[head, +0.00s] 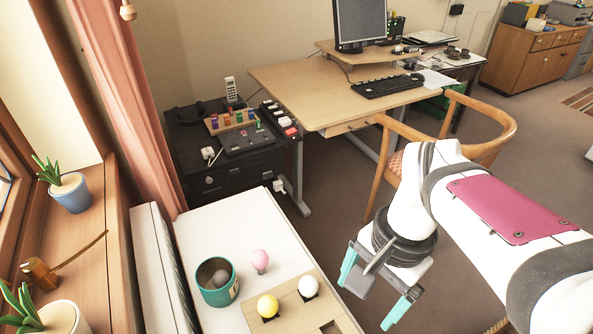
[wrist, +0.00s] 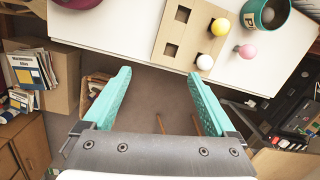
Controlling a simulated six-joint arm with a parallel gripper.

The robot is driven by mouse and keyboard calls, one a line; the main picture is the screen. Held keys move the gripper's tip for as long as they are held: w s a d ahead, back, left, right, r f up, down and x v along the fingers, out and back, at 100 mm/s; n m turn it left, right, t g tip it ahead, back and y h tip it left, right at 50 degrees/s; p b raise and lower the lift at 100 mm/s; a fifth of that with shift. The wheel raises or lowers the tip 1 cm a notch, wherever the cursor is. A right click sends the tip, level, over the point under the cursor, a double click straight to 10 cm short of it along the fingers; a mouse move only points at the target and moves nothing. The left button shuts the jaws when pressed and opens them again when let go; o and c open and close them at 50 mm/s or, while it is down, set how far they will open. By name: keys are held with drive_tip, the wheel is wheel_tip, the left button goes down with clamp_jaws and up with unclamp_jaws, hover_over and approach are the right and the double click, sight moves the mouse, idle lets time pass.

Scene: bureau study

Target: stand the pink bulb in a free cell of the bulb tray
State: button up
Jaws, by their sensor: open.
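The pink bulb (head: 260,259) stands on the white cabinet top, beside the bulb tray and a teal pot. It also shows in the wrist view (wrist: 246,51). The wooden bulb tray (head: 287,321) holds a yellow bulb (head: 268,305) and a white bulb (head: 308,286) in cells. In the wrist view the tray (wrist: 190,37) shows empty square cells, with the yellow bulb (wrist: 220,27) and white bulb (wrist: 205,62) along its right side. My gripper (head: 377,297) is open and empty, to the right of the cabinet top. Its teal fingers (wrist: 157,100) are spread over the floor.
The teal pot (head: 217,283) with a grey bulb inside stands left of the pink bulb. A windowsill with plants (head: 69,191) is at the left. A wooden chair (head: 447,130) and desk (head: 330,92) stand behind my arm.

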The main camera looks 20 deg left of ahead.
drive_tip(key=w+a+f, duration=0.1)
drive_tip(key=w+a, duration=0.6)
drive_tip(key=m+h, duration=0.1)
drive_tip(key=m, duration=0.1)
hover_over(259, 253)
wheel_tip(259, 253, down, 9)
wheel_tip(259, 253, down, 11)
drive_tip(key=shift+f, duration=0.1)
drive_tip(key=c, duration=1.2)
drive_tip(key=shift+r, duration=5.1)
